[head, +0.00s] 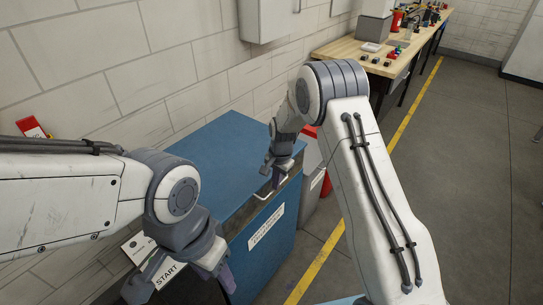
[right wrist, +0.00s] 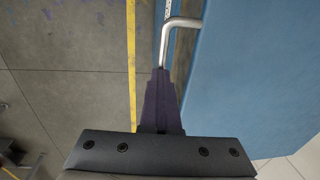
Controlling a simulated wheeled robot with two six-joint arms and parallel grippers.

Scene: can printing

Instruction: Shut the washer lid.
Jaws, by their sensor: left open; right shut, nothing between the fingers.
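The washer is a blue box (head: 268,252) with a white label on its front. Its blue lid (head: 215,150) lies over the top and looks flat or nearly so; whether it is fully down is hard to tell. A pale bar handle (head: 271,188) sticks out at the front edge and also shows as a metal bar in the right wrist view (right wrist: 180,22). My right gripper (head: 276,183) is shut and empty, close to the handle at the lid's front edge; contact is unclear. My left gripper (head: 182,290) is open and empty, low, left of the washer front.
A START sign (head: 168,271) is beside my left gripper. A grey bin with a red rim (head: 314,178) stands just right of the washer. A wooden bench (head: 385,62) with small items is at the back. The floor right of the yellow line is clear.

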